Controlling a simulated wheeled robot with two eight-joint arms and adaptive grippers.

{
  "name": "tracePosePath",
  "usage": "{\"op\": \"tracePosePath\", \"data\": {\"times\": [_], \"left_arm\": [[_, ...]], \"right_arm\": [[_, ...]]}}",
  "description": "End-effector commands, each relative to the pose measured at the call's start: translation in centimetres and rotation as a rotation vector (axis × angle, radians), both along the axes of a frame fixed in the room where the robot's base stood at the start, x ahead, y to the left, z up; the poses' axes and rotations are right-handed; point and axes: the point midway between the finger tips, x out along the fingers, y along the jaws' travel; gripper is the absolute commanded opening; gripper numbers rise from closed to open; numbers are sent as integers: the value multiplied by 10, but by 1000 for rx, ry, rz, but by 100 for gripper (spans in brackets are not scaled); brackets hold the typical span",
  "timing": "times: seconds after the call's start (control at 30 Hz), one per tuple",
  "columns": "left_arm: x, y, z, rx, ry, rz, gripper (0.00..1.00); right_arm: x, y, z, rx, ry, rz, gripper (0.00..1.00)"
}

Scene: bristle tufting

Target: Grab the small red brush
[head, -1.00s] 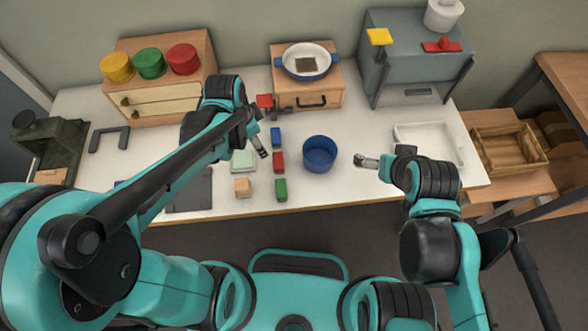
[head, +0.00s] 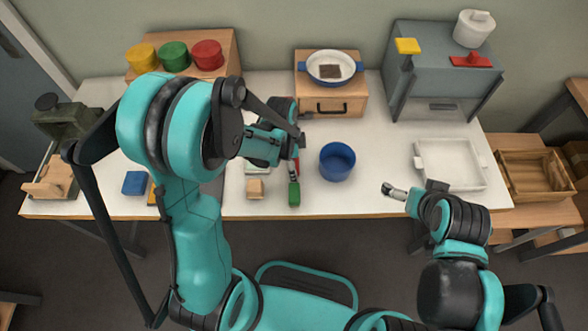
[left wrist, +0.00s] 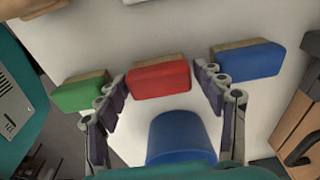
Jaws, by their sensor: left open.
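The small red brush (left wrist: 158,80) lies on the white table between the fingers of my left gripper (left wrist: 160,76) in the left wrist view. The fingers are open, one on each side of it, and they do not visibly grip it. In the head view my left gripper (head: 296,150) is over the brush and mostly hides it. A green brush (left wrist: 80,94) lies to the left of the red one and a blue brush (left wrist: 247,61) to its right in the left wrist view. My right gripper (head: 390,189) hangs at the table's front right; its jaw opening is unclear.
A blue cup (head: 337,162) stands just right of my left gripper. The green brush (head: 294,195) and a wooden block (head: 255,188) lie near the front edge. A white tray (head: 450,185) is at right, and a small drawer box (head: 332,98) stands behind.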

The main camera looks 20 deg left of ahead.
Motion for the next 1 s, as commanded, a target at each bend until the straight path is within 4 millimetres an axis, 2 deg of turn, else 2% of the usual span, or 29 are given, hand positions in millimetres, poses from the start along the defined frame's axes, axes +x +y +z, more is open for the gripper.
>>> {"op": "tracePosePath", "data": {"times": [0.2,0.23,0.3,0.37,0.77,1.0], "left_arm": [[0,0,-2,0,0,0,69],[0,0,-2,0,0,0,64],[0,0,-1,0,0,0,45],[0,0,-1,0,0,0,31],[0,0,0,0,0,0,31],[0,0,24,0,0,0,31]], "right_arm": [[0,0,0,0,0,0,100],[0,0,0,0,0,0,100],[0,0,0,0,0,0,100],[0,0,0,0,0,0,100],[0,0,1,0,0,0,100],[0,0,14,0,0,0,100]]}}
